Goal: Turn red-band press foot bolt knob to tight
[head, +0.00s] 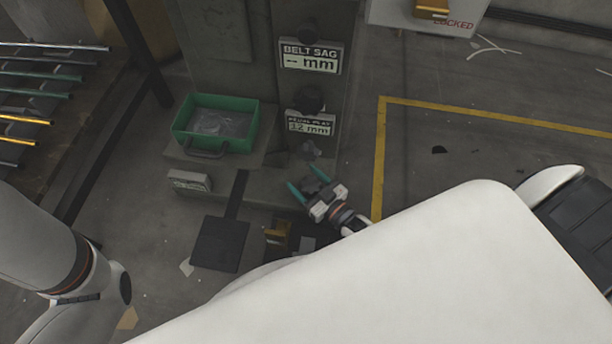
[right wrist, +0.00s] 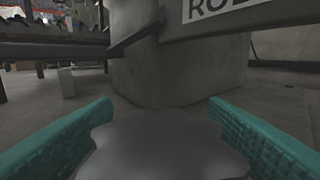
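My right gripper (head: 303,178) is low at the foot of the grey press column (head: 215,45), its teal fingers spread wide. In the right wrist view, a dark grey lobed knob (right wrist: 160,148) lies between the open fingers (right wrist: 160,118), with its lower part cut off by the picture edge. I cannot tell whether a finger touches it. No red band shows on this press. My left gripper is out of view.
A green bin (head: 216,122) stands on a ledge left of the gripper. A "BELT SAG" plate (head: 310,57) and a "12 mm" plate (head: 311,125) with dark knobs are on the column. A black pedal (head: 220,244) lies on the floor. Open floor lies right, past a yellow line (head: 380,160).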

